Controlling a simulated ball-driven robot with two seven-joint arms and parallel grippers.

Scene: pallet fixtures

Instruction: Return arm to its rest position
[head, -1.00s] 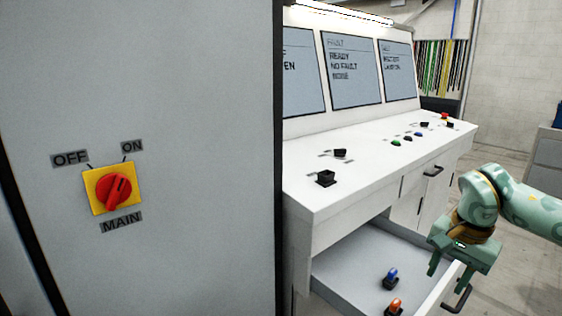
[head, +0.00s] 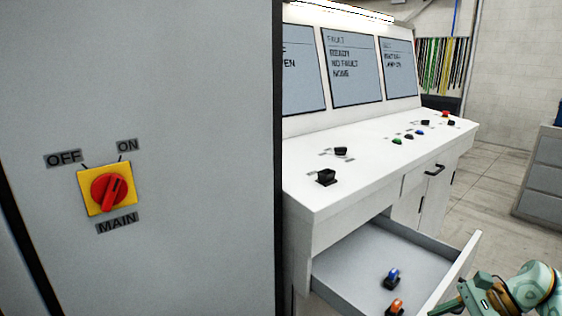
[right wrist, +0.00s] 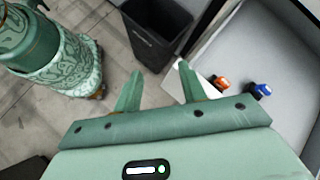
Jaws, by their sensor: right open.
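My right gripper (head: 462,299) is at the lower right of the head view, beside the front of the open drawer (head: 455,272). In the right wrist view its two fingers (right wrist: 158,88) stand apart with nothing between them. The drawer also shows in the right wrist view (right wrist: 285,40). Inside it lie a blue-topped item (head: 392,277) and an orange-topped item (head: 396,307), also seen in the right wrist view as blue (right wrist: 262,89) and orange (right wrist: 221,82). My left gripper is not in view.
A grey cabinet (head: 200,60) with a red and yellow main switch (head: 108,190) fills the left. The white console (head: 360,170) carries buttons, switches and screens. A dark bin (right wrist: 155,25) stands on the floor near the drawer. Open floor (head: 490,200) lies right of the console.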

